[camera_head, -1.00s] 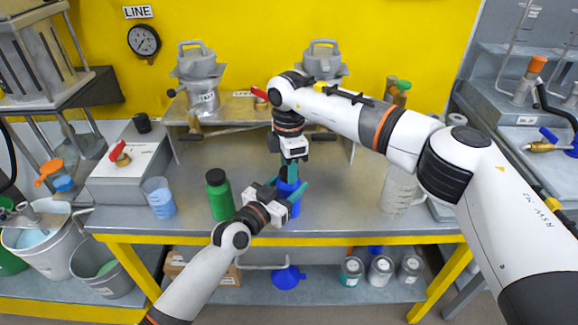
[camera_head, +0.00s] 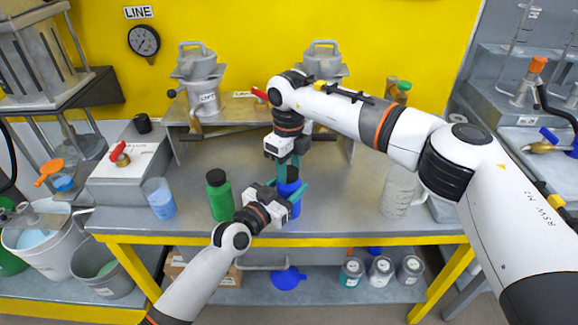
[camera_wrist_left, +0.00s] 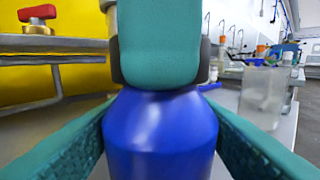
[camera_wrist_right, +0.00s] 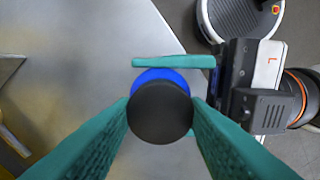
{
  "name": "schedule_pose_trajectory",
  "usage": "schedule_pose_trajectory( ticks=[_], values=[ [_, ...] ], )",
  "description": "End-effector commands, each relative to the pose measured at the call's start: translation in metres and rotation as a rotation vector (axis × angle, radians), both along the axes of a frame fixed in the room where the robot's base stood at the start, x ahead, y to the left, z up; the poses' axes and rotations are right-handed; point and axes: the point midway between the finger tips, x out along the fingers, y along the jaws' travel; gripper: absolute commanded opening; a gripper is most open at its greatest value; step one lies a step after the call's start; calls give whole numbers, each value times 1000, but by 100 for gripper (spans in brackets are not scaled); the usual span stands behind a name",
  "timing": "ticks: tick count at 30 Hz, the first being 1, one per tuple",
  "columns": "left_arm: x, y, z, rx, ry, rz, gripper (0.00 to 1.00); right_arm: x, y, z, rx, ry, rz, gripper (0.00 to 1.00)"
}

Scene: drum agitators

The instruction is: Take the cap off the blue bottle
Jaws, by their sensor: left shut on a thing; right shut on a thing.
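The blue bottle (camera_head: 291,206) stands upright near the front middle of the steel bench. Its blue body fills the lower middle of the left wrist view (camera_wrist_left: 160,135). My left gripper (camera_head: 290,197) is shut around the bottle's body from the side. The black cap (camera_wrist_right: 161,112) shows from above in the right wrist view, between the fingers of my right gripper (camera_wrist_right: 161,108). My right gripper points down from above and is shut on the cap. In the left wrist view a right finger hides the cap and neck. The cap appears to be on the bottle.
A green bottle (camera_head: 218,197) with a black cap and a beaker of blue liquid (camera_head: 160,199) stand to the left. A clear jug (camera_head: 399,192) stands to the right. A raised shelf (camera_head: 235,112) with metal vessels is behind.

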Motion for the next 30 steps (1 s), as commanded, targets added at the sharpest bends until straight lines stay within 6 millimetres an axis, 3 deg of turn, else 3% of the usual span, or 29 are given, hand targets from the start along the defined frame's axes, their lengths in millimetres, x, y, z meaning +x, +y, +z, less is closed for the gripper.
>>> schedule_pose_trajectory(
  ticks=[24,30],
  values=[
    [0,-1,-1,0,2,-2,0,-1,0,1,0,1,1794,13],
    [0,-1,-1,0,2,-1,0,-1,0,1,0,1,2134,13]
  ],
)
